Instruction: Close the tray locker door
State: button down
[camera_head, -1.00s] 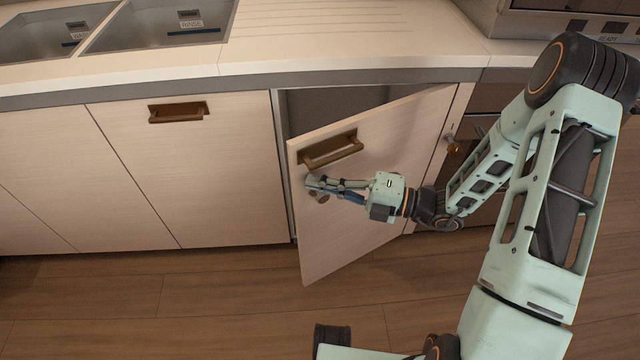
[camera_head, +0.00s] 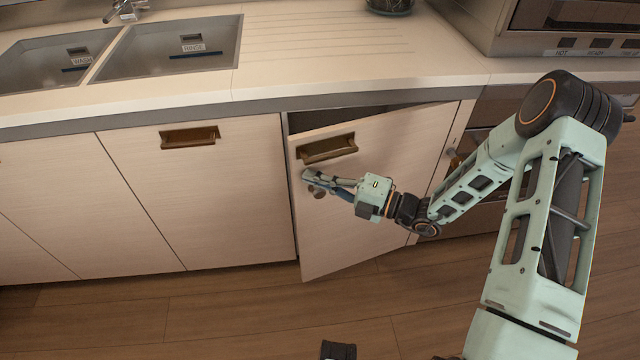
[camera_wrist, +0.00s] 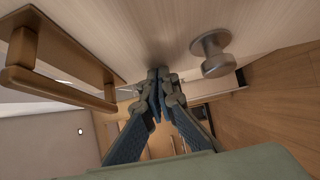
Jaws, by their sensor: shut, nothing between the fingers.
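The tray locker door (camera_head: 365,205) is a pale wood panel hinged at its right side. It stands partly open, with a dark gap along its top and a narrow one at its left. A bronze handle (camera_head: 328,149) is near its upper left corner and shows large in the wrist view (camera_wrist: 62,55). My gripper (camera_head: 308,176) is shut and empty at the door's outer face, below the handle, beside a round knob (camera_wrist: 212,54). In the wrist view the fingertips (camera_wrist: 158,76) are at the panel between handle and knob; firm contact is hard to tell.
A closed cabinet front with a bronze handle (camera_head: 190,137) is left of the locker. The countertop (camera_head: 330,50) overhangs above, with sinks (camera_head: 168,48) at the left. An oven-like appliance (camera_head: 580,30) stands at the upper right. The wooden floor (camera_head: 230,310) is clear.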

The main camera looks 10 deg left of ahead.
jog(key=w+a+m+t+h+p, duration=0.1)
jog(key=w+a+t, duration=0.1)
jog(key=w, duration=0.3)
jog(key=shift+w+a+m+t, duration=0.35)
jog(key=shift+a+m+t, duration=0.05)
jog(key=shift+a, duration=0.35)
jog(key=shift+s, duration=0.1)
